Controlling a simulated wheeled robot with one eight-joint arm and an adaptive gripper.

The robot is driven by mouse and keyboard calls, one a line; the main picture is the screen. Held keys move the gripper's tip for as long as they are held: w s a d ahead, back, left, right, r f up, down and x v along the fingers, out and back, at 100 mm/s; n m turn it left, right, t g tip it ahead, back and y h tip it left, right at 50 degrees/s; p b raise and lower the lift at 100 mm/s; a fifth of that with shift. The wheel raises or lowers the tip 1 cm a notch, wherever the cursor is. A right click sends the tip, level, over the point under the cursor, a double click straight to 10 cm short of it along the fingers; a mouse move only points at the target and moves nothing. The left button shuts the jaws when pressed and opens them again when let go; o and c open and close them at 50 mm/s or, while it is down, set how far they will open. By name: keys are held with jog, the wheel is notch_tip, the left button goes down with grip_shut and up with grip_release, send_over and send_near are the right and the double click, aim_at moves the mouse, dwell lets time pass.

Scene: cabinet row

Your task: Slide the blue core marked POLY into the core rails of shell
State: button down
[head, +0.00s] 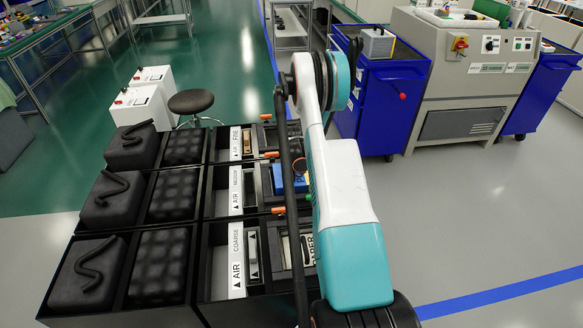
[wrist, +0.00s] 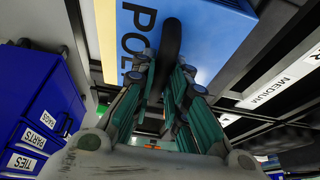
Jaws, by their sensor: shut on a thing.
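The blue core marked POLY (wrist: 215,35) fills the top of the wrist view, its lettering on the left side of its face. My gripper (wrist: 163,64) is shut on the core's black handle (wrist: 171,38). In the head view a small part of the blue core (head: 279,178) shows at the middle row of the cabinets, beside my arm. The middle shell has a white label, AIR MEDIUM (head: 236,188); the MEDIUM label also shows in the wrist view (wrist: 282,85). My arm hides most of the core and gripper in the head view. I cannot tell whether the core touches any rails.
The rows above and below carry AIR FINE (head: 235,143) and AIR COARSE (head: 236,258) labels. A core marked PAPER (head: 306,250) sits in the front row. Black padded blocks (head: 163,265) fill the left. A blue cabinet (head: 375,100) stands behind right. Open floor lies right.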

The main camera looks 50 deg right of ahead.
aim_at(292, 181)
jog(key=shift+f, duration=4.05)
jog(key=c, duration=1.5)
grip_release()
jog(key=shift+r, duration=0.1)
jog(key=v, duration=1.2)
